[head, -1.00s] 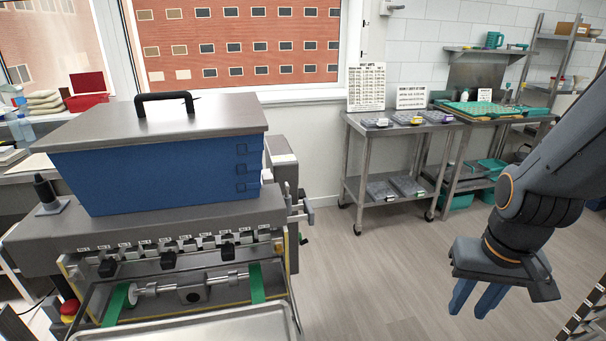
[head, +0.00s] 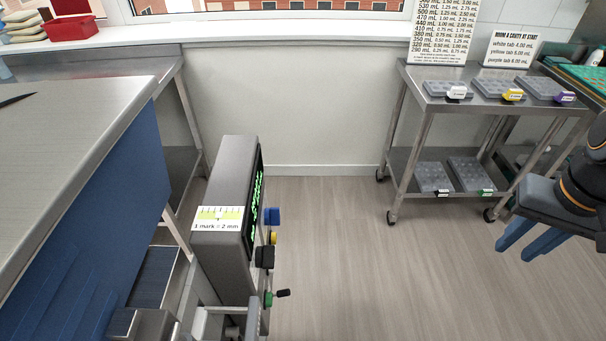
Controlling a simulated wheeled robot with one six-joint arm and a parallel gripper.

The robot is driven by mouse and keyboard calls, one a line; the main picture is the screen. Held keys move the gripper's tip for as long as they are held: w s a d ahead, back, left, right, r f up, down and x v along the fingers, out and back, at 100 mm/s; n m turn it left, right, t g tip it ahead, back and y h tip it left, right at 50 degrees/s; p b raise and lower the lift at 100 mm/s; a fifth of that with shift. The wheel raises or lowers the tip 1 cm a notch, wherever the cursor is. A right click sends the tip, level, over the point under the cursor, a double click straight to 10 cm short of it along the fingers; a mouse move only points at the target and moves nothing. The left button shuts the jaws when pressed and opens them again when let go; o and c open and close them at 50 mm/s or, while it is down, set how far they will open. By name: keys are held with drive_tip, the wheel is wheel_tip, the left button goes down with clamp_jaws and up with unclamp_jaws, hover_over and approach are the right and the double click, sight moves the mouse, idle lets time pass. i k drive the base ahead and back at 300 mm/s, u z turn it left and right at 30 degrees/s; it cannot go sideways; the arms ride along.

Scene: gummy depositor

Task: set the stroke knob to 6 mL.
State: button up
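A grey control box (head: 228,195) of the depositor stands left of centre. A dark panel with green writing (head: 255,205) faces right and shows only edge-on, so I cannot read it. Below and beside it are a blue part (head: 272,216), a yellow part (head: 273,238), a black part (head: 265,257) and a green part with a black handle (head: 276,297). I cannot tell which is the stroke knob, and no setting is legible. My gripper (head: 531,242) is at the far right, well away from the box, with its two blue fingers apart and nothing between them.
A label (head: 218,219) on the box reads "1 mark = 2 mm". A steel cart (head: 500,115) with molds stands at back right, with a chart (head: 440,30) and sign (head: 513,48) above. The floor (head: 370,270) between is clear.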

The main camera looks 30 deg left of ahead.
sight(271, 214)
drive_tip(key=i, duration=0.55)
drive_tip(key=u, duration=0.65)
drive_tip(key=k, duration=0.25)
drive_tip(key=u, duration=2)
